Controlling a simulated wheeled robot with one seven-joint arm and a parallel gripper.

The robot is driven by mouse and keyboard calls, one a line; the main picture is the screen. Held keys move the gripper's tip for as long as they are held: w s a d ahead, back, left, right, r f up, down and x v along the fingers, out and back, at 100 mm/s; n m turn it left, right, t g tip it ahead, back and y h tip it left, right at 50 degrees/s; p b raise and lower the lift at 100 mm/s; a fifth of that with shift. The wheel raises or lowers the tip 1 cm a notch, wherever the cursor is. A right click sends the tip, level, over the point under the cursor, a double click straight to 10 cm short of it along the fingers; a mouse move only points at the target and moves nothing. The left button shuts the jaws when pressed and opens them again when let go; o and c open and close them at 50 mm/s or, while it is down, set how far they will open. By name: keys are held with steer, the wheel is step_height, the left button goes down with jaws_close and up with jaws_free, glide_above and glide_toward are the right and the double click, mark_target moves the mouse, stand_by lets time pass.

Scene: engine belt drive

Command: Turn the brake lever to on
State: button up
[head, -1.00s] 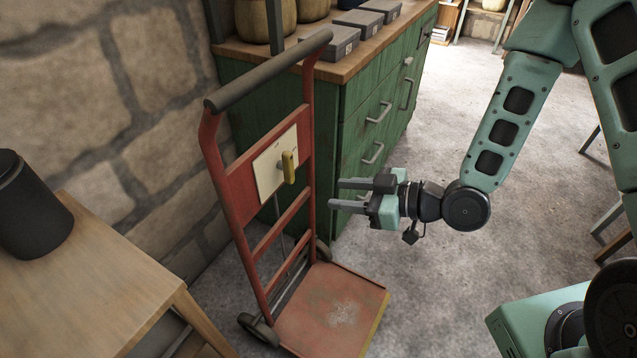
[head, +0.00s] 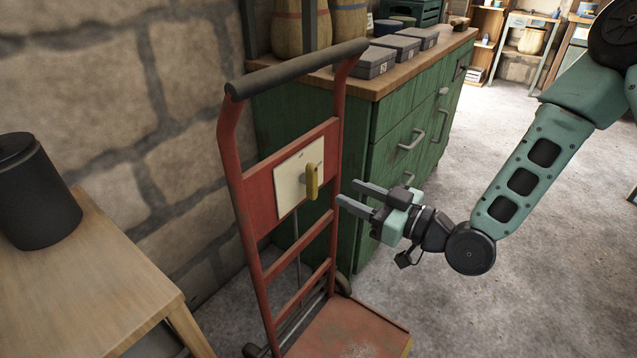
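The brake lever (head: 312,181) is a small yellow handle on a cream plate (head: 290,180). The plate is fixed to the red crossbar of a hand truck (head: 262,205). The lever appears roughly upright; any on or off marks are too small to read. My gripper (head: 346,192) is to the right of the lever, with its two grey fingers pointing left toward it. The fingers are apart with nothing between them. A gap shows between the fingertips and the lever in the head view.
A green drawer cabinet (head: 400,150) with grey boxes (head: 372,62) on top stands behind the truck. A wooden table (head: 80,285) with a dark canister (head: 35,195) is at the left. A stone wall is behind. The floor at the right is open.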

mark_target(316, 177)
steer(key=x, duration=0.9)
jaws_close()
